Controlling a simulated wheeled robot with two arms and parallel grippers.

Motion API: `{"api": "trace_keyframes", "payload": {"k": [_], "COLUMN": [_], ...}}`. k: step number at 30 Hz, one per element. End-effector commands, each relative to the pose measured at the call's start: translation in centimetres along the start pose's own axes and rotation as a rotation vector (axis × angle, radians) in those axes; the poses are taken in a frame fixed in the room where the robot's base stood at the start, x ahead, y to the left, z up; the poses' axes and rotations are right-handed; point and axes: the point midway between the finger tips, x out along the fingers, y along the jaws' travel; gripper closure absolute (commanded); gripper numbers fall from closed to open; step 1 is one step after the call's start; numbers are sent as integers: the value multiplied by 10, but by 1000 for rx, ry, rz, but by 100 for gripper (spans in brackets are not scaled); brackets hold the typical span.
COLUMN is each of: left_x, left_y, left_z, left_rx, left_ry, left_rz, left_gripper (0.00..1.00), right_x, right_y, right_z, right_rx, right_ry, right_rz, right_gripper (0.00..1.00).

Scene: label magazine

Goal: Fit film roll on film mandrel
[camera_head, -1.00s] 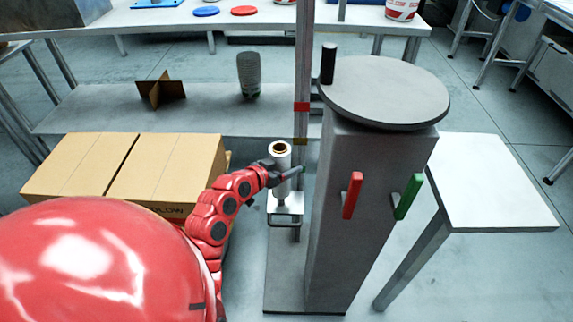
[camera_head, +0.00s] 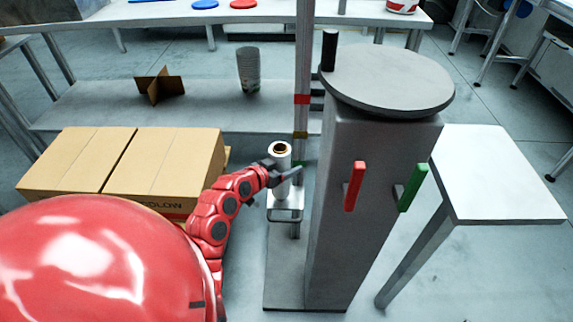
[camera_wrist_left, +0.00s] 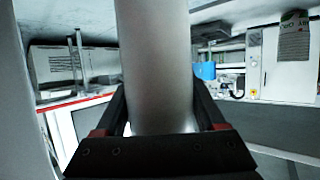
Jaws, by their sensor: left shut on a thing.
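The film roll (camera_head: 281,157) is a pale upright cylinder with a brown core ring at its top end. My left gripper (camera_head: 284,176) is shut around its side, and the roll also fills the middle of the left wrist view (camera_wrist_left: 158,65) between the two fingers. Its lower end is just over the small pale carriage platform (camera_head: 286,215) beside the tall post. I cannot make out the film mandrel separately, nor tell whether the roll's core is around it. My right gripper is not in view.
A grey pedestal (camera_head: 350,250) with a round disc top (camera_head: 390,78) stands close right of the roll, with red (camera_head: 354,187) and green (camera_head: 413,188) handles. The tall post (camera_head: 302,60) is just behind. Cardboard boxes (camera_head: 165,165) lie left, and a white table (camera_head: 495,180) right.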

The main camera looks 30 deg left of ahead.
Motion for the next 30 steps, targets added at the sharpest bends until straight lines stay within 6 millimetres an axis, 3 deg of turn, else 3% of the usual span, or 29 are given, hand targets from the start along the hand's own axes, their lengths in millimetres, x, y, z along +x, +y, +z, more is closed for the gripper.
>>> {"api": "trace_keyframes", "payload": {"k": [30], "left_x": [10], "left_y": [0], "left_z": [23], "left_rx": [0], "left_ry": [2], "left_rz": [0], "left_gripper": [100], "right_x": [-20], "right_y": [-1], "right_z": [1], "right_rx": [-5], "right_ry": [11], "right_rz": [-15], "right_gripper": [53]}}
